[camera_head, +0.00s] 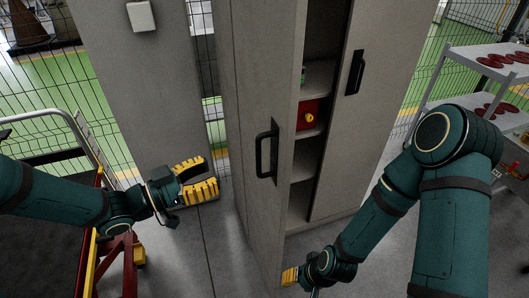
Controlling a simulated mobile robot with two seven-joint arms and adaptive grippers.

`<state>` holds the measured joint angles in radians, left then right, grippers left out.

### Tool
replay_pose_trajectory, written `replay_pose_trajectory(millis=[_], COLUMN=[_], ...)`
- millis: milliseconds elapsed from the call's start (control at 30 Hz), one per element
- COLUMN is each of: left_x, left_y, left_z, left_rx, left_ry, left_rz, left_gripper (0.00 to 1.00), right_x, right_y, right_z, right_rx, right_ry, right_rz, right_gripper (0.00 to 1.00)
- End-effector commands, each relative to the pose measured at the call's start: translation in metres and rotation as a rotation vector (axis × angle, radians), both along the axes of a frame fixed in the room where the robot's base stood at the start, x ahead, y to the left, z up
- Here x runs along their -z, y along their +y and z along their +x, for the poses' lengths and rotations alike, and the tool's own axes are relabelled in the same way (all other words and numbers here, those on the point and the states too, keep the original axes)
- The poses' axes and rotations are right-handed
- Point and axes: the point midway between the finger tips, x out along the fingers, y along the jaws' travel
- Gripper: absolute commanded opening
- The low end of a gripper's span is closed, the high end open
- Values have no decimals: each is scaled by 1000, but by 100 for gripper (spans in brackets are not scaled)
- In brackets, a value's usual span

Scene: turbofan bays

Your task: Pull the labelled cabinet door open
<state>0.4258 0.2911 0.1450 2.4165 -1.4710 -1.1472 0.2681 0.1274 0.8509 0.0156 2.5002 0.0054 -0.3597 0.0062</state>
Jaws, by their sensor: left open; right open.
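The tall grey cabinet (395,95) stands in the middle. Its left door (252,215) is swung partly open, and a black handle (262,152) is on its face. The right door, with its own black handle (355,72), looks shut. No label is readable. My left gripper (208,177) is open and empty, left of the open door and apart from its handle. My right gripper (290,276) is low by the open door's free edge. Only part of its yellow fingers shows, and I cannot tell whether it touches the door.
Shelves show through the gap, with a red box (311,115) bearing a yellow knob. A grey panel (135,85) with a white box (141,16) stands left. A red-framed cart (118,262) is at lower left. A shelf trolley with red discs (490,62) is at right.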

Motion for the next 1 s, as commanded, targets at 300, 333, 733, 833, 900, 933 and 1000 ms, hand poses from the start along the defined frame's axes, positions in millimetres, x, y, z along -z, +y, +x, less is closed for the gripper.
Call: replay_pose_trajectory(millis=[300,333,733,833,900,933,1000], left_x=[1,1,0,0,0,0,0], left_y=[-49,-54,-107,-111,-113,-114,-114], left_z=[27,30,62,65,66,66,66], left_rx=[5,5,2,0,0,0,0], left_ry=[0,-1,-1,0,0,0,0], left_rz=[-2,-2,0,-1,-1,-1,-1], left_gripper=[43,43,43,43,43,43,43], right_x=[7,7,12,12,12,12,12], right_y=[1,0,1,1,1,1,1], right_z=[-2,-2,-4,-4,-4,-4,-4], right_rx=[-4,-4,-8,-8,-8,-8,-8], right_ry=[4,5,9,9,9,9,9], right_rz=[1,1,2,2,2,2,2], right_gripper=[47,47,47,47,47,47,47])
